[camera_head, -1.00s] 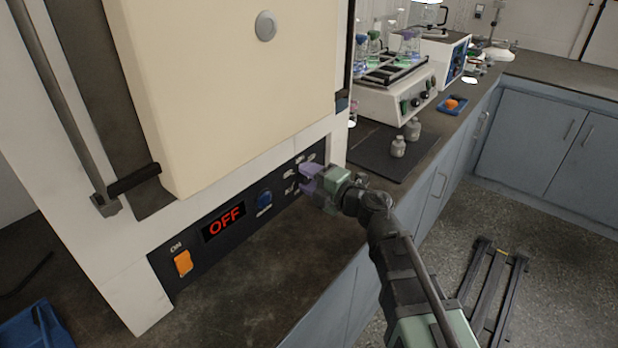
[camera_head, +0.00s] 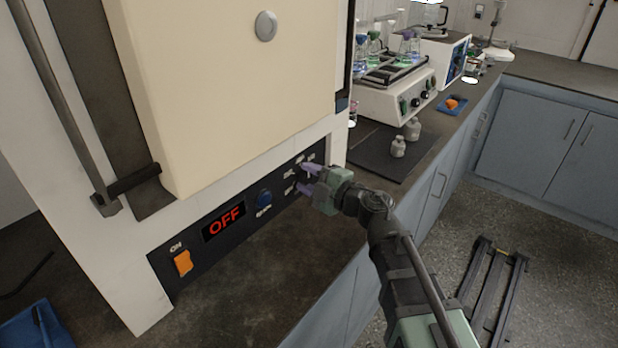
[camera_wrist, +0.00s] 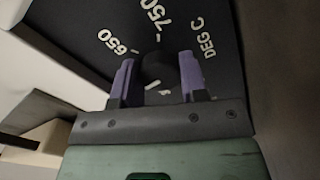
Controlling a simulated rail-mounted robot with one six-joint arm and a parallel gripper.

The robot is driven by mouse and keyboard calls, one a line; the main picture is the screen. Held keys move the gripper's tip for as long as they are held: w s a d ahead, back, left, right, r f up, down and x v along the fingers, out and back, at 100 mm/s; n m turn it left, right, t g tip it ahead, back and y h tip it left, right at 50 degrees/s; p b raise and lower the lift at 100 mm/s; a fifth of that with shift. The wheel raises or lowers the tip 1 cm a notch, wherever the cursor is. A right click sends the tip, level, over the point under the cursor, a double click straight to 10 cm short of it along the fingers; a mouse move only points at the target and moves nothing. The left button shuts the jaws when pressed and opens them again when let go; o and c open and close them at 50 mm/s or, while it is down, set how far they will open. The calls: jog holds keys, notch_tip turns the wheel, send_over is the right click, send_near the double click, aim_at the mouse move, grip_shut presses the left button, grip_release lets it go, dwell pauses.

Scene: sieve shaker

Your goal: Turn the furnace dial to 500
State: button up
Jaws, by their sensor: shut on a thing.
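The furnace (camera_head: 225,80) stands at the left in the head view, its dark control panel (camera_head: 215,257) along the lower front. My gripper (camera_head: 307,178), with purple fingers, is at the right end of this panel. In the wrist view, a dark round dial (camera_wrist: 157,68) sits between the two fingers, which are shut on it from both sides. The markings 650, 750 and DEG C show around it. The display (camera_head: 224,222) reads OFF in red.
An orange switch (camera_head: 183,263) marked ON and a blue knob (camera_head: 264,198) are on the same panel. The furnace door is closed above. A shaker with flasks (camera_head: 395,90) and two small grey bottles (camera_head: 398,147) stand behind my gripper. The counter below the panel is clear.

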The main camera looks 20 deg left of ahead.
jog(key=o, duration=0.9)
jog(key=shift+o, duration=0.2)
jog(key=shift+s+d, duration=0.1)
jog(key=v, duration=1)
jog(key=shift+s+d, duration=0.1)
jog(key=shift+d, duration=0.2)
